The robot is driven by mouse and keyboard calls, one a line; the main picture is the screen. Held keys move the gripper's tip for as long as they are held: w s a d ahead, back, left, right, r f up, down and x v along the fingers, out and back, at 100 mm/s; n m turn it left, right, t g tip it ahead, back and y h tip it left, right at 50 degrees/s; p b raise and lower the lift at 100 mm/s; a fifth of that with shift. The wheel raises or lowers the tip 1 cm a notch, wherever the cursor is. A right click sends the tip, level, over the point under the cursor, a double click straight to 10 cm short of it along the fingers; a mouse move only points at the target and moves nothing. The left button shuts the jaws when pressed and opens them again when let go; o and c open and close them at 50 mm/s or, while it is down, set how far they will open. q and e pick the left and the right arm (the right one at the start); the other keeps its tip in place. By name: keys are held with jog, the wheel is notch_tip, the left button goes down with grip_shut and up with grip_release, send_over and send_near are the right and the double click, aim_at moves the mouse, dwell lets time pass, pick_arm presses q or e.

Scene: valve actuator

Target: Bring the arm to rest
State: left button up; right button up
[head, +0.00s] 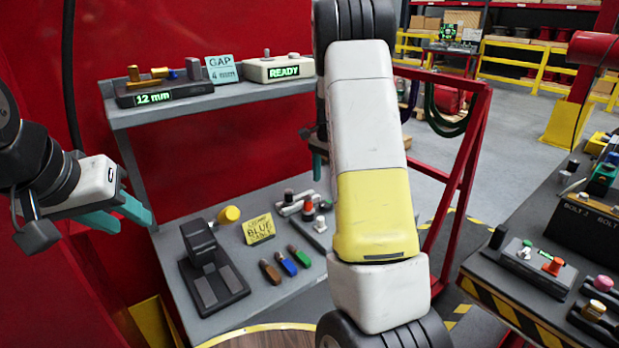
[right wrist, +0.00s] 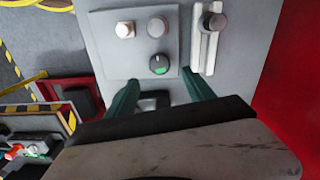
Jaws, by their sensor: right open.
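My right arm (head: 366,130) crosses the middle of the head view, white and yellow, and hides most of its own gripper. One teal finger of the right gripper (head: 317,165) shows past the arm's left edge. In the right wrist view the right gripper (right wrist: 160,82) is open, its two teal fingers well apart with nothing held. A grey panel (right wrist: 105,58) lies beyond the fingers; I cannot tell whether they touch it. My left gripper (head: 130,222) is at the left of the head view, its teal fingers apart and empty, left of the grey bench (head: 235,312).
The bench holds a black pedal-like device (head: 210,270), a yellow note (head: 258,229) and several coloured handles. The shelf (head: 225,97) above carries a "12 mm" display (head: 153,97) and a "READY" box (head: 280,68). A red frame (head: 465,170) and a right-hand table (head: 540,312) flank open floor.

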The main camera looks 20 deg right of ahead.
jog(key=s+a+r+n+t+y, duration=0.25)
jog(key=s+a+r+n, duration=0.5)
jog(key=s+r, duration=0.7)
jog(key=s+a+r+n+t, duration=0.1)
jog(key=s+a+n+t, duration=0.1)
jog(key=s, duration=0.5)
jog(key=s+a+r+n+t, duration=0.1)
jog(key=s+a+n, duration=0.2)
jog(key=s+a, duration=0.2)
jog(key=shift+s+a+t, duration=0.3)
jog(key=shift+s+t, duration=0.05)
jog(key=shift+s, duration=0.9)
